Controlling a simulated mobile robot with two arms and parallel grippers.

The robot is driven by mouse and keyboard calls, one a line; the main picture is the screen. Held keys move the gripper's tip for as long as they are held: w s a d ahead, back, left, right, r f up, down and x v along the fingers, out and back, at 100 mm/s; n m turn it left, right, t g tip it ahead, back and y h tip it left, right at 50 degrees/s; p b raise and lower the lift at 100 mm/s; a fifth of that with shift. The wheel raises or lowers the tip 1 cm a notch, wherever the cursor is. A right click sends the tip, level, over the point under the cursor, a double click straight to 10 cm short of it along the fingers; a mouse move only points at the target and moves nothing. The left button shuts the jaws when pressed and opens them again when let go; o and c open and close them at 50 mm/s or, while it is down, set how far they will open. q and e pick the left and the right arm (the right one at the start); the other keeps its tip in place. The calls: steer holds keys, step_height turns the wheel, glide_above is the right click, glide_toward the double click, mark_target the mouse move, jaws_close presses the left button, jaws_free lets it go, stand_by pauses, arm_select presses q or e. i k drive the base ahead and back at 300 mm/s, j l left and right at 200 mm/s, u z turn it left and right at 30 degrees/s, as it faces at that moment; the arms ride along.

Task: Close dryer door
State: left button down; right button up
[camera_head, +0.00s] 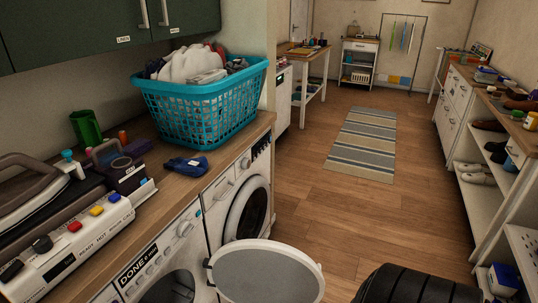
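The open round door (265,274) is white-rimmed with a grey face. It swings out from the front of the nearer white machine (180,232) at the bottom centre, hinged at that machine's right side. The dark round opening (172,290) of this machine shows partly at the bottom edge. A "DONE" label sits on its control panel. A second white machine (226,187) stands just beyond it, and its round door (247,213) looks shut. I cannot tell from the picture which machine is the dryer. Neither of my grippers is in view.
A wooden counter (152,165) above the machines holds a teal laundry basket (205,110), a blue cloth (186,166) and an ironing unit. Shelves with shoes (479,173) line the right. The wooden floor (340,215) between is clear, with a striped rug (362,145) further back.

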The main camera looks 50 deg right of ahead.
mark_target(248, 270)
steer(key=l+u, duration=0.15)
steer(key=l, duration=0.3)
steer(key=l+u, duration=0.2)
steer(key=l, duration=0.2)
steer(key=k+l+u, duration=0.15)
steer(key=l, duration=0.25)
steer(key=k+l+u, duration=0.2)
steer(key=l, duration=0.25)
steer(key=l+u, duration=0.15)
steer(key=l, duration=0.25)
steer(key=k+l+u, duration=0.15)
steer(key=l, duration=0.25)
steer(key=k+l+u, duration=0.2)
steer(key=l, duration=0.15)
